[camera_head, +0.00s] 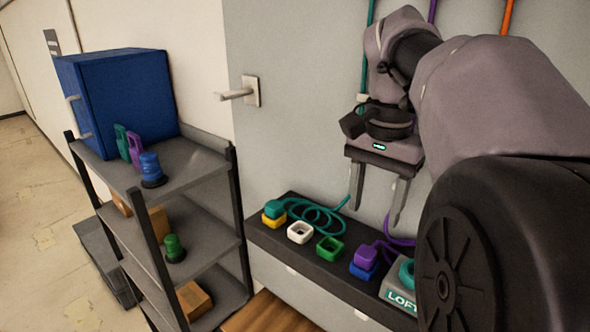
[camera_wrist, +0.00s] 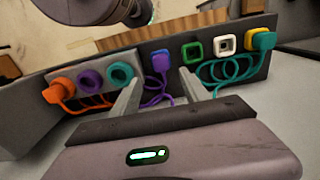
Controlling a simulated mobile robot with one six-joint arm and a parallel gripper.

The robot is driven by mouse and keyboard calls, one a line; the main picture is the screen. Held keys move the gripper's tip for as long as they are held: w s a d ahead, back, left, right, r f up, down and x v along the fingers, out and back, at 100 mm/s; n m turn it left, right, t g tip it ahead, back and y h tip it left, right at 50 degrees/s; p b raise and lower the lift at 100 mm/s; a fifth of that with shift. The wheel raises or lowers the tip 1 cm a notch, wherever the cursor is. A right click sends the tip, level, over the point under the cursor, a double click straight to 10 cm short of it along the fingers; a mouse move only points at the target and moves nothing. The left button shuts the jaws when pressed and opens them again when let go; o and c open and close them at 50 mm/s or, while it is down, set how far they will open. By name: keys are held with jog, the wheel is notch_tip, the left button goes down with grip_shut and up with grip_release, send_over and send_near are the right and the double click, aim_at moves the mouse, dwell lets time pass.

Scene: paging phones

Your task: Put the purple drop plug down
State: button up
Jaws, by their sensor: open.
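The purple drop plug (camera_head: 367,255) sits on the blue square socket (camera_head: 363,270) on the dark shelf (camera_head: 270,235) along the wall, with its purple cord behind it. In the wrist view the plug (camera_wrist: 161,59) shows on the shelf beyond my fingers, its purple cord (camera_wrist: 155,95) looping between them. My gripper (camera_head: 375,213) is open and empty above the plug, fingers pointing down, apart from it. In the wrist view the two fingertips (camera_wrist: 160,78) frame the plug and cord.
A green socket (camera_head: 330,249), a white socket (camera_head: 300,232) and a teal plug (camera_head: 273,209) on a yellow socket stand left of it. A labelled block (camera_head: 400,297) with a teal ring is at right. An orange plug (camera_wrist: 62,90) shows in the wrist view. A rack (camera_head: 185,160) stands left.

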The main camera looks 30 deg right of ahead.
jog(key=s+a+f+n+t, duration=0.2)
jog(key=a+f+n, duration=0.1)
jog(key=a, duration=0.5)
jog(key=s+a+f+n+t+y, duration=0.1)
jog(key=s+a+f+n+t, duration=0.1)
jog(key=a+f, duration=0.3)
jog(key=s+a+f+n+t+y, duration=0.1)
jog(key=s+a+f+n, duration=0.1)
jog(key=a, duration=0.8)
jog(key=shift+s+a+f+n+t, duration=0.3)
jog(key=shift+s+f+n+t, duration=0.1)
jog(key=shift+f+n, duration=0.6)
